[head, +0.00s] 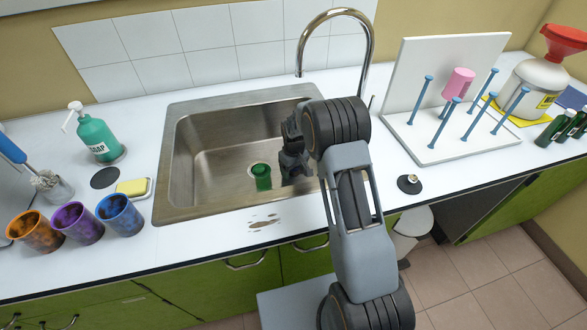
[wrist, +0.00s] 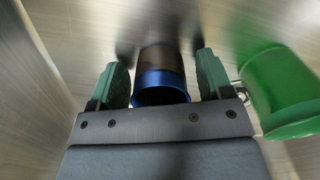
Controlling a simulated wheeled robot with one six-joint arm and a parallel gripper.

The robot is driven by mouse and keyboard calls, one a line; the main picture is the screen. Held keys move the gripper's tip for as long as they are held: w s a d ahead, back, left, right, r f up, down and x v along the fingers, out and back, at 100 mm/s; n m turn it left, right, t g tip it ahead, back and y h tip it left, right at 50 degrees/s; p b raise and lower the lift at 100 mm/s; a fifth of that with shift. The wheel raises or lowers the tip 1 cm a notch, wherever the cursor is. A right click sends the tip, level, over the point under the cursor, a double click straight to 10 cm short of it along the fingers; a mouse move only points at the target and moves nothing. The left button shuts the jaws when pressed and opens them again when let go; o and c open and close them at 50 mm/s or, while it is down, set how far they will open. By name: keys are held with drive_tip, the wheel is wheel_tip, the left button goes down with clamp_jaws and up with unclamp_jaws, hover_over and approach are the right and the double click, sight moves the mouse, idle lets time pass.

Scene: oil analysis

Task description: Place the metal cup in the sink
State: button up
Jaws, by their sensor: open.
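My gripper (head: 292,172) is down inside the sink (head: 185,160), near its right side. In the wrist view my gripper (wrist: 163,68) is open, with one finger on each side of a cup (wrist: 160,70). This cup has a blue rim and a dark brownish, metallic-looking body, and narrow gaps show between it and the fingers. My gripper and arm hide it in the head view. I cannot tell whether it rests fully on the sink floor. A green cup (head: 262,177) stands in the sink just left of my gripper; it also shows in the wrist view (wrist: 278,90).
Orange (head: 35,231), purple (head: 77,224) and blue (head: 119,215) cups stand on the counter left of the sink, near a sponge (head: 133,187) and soap bottle (head: 97,137). The faucet (head: 370,55) arches behind my arm. A drying rack (head: 450,150) stands right.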

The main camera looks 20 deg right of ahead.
drive_tip(key=s+r+m+t, duration=0.1)
drive_tip(key=s+r, duration=0.3)
drive_tip(key=r, duration=0.4)
drive_tip(key=s+r+m, duration=0.1)
drive_tip(key=s+r, duration=0.2)
drive_tip(key=r, duration=0.6)
drive_tip(key=s+r, duration=0.1)
drive_tip(key=s, duration=0.5)
drive_tip(key=s+r+m+t, duration=0.1)
drive_tip(key=s+r, duration=0.1)
drive_tip(key=s, duration=0.3)
drive_tip(key=s+r+m+t, duration=0.1)
drive_tip(key=s, duration=0.5)
drive_tip(key=shift+s+a+r, duration=0.15)
drive_tip(key=shift+s+r, duration=0.2)
drive_tip(key=shift+s+a+f+m, duration=0.15)
drive_tip(key=shift+s+m, duration=0.15)
drive_tip(key=shift+s, duration=0.25)
drive_tip(key=shift+p, duration=0.3)
